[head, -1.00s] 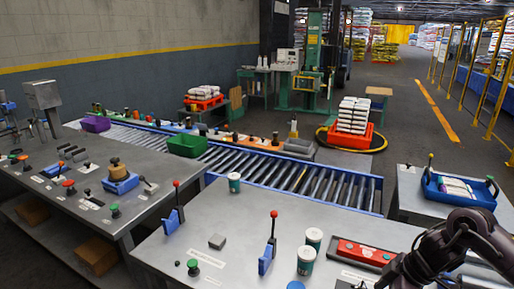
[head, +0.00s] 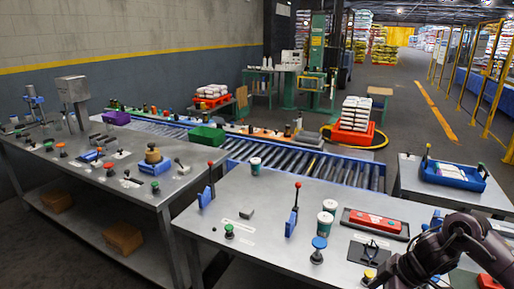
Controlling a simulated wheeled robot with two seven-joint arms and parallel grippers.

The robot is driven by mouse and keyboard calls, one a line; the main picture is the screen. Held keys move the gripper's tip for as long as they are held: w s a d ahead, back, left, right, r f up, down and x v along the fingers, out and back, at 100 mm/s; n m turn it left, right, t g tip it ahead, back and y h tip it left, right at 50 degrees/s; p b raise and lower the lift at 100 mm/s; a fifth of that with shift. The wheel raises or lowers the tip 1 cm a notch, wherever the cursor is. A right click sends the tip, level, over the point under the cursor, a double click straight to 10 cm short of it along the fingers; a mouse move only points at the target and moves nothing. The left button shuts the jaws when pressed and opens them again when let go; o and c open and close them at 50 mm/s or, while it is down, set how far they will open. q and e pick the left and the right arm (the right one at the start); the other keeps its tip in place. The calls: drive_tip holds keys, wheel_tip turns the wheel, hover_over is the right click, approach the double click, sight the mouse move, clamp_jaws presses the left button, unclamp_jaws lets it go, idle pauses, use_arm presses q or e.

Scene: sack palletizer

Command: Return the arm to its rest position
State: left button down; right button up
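My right arm comes in at the lower right corner, dark grey, bent over the front table. Its gripper (head: 384,276) is low in the head view, near a black pad (head: 370,250) on the table. The fingers are small and partly hidden, so I cannot tell whether they are open or shut. My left arm and gripper are not in view.
The front table (head: 265,235) carries levers with red knobs, cups (head: 325,224), a red tool in a tray (head: 375,222) and buttons. A roller conveyor (head: 290,165) runs behind. A blue tray (head: 453,175) stands on the right table. Another workbench stands left.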

drive_tip(key=w+a+f+m+t+y, duration=0.1)
drive_tip(key=w+a+f+m, duration=0.15)
drive_tip(key=f, duration=0.55)
drive_tip(key=w+a+f+m+t+y, duration=0.1)
drive_tip(key=w+a+f+t, duration=0.15)
drive_tip(key=f, duration=0.55)
drive_tip(key=s+f+m+h, duration=0.15)
drive_tip(key=s+f, duration=0.25)
drive_tip(key=f, duration=0.4)
drive_tip(key=s+f+m, duration=0.2)
drive_tip(key=s+f, duration=0.1)
drive_tip(key=f, duration=0.6)
drive_tip(key=s+f+m+g+h, duration=0.1)
drive_tip(key=s+f+m+h, duration=0.15)
drive_tip(key=s+f, duration=1.1)
drive_tip(key=s+f+g+h, duration=0.1)
drive_tip(key=s+f+g, duration=0.1)
drive_tip(key=s, duration=1)
drive_tip(key=s+f+g+h, duration=0.1)
drive_tip(key=s+f, duration=0.2)
drive_tip(key=s, duration=0.9)
drive_tip(key=shift+s+f+m+g, duration=0.15)
drive_tip(key=shift+f+m+g, duration=0.2)
drive_tip(key=shift+m, duration=0.1)
